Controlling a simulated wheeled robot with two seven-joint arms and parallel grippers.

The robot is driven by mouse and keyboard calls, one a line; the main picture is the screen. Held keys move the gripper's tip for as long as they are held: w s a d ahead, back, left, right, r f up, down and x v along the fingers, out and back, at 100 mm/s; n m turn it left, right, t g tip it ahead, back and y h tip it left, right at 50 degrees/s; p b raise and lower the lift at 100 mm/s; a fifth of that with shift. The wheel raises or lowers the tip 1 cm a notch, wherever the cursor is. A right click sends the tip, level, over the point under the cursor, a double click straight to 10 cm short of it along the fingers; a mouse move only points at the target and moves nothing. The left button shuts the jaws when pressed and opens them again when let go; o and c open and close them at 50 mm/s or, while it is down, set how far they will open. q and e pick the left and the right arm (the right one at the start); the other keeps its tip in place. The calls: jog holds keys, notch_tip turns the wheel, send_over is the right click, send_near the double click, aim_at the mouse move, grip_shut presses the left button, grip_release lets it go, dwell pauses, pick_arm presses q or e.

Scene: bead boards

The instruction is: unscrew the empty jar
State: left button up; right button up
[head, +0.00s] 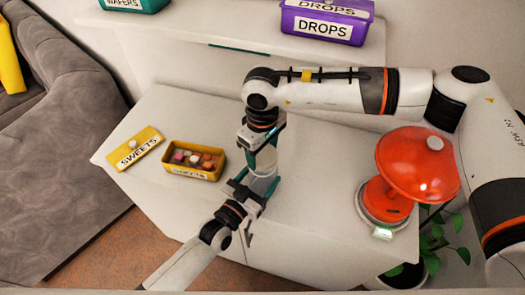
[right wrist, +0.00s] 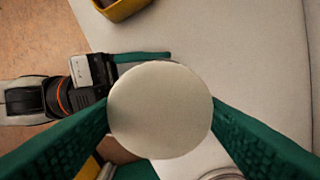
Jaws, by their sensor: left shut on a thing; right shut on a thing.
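A clear jar (head: 263,183) stands at the front edge of the white cabinet, partly hidden by my grippers. No contents show in it. Its pale round lid (right wrist: 160,110) fills the middle of the right wrist view. My right gripper (head: 265,158) comes from above and is shut on the lid, with a green finger on each side. My left gripper (head: 246,190) comes from the front and is shut on the jar's body, below the right one. It also shows at the left in the right wrist view (right wrist: 135,60). Whether the lid is loose cannot be told.
An open yellow SWEETS box (head: 193,174) with several sweets stands left of the jar, its lid (head: 136,147) beside it. Purple DROPS (head: 326,28) and green WAFERS boxes (head: 135,5) stand on the back shelf.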

aim_at(263, 154)
jog(key=shift+r, duration=0.1)
jog(key=shift+r, duration=1.95)
pick_arm(q)
jog(key=o, duration=2)
jog(key=shift+c, duration=0.2)
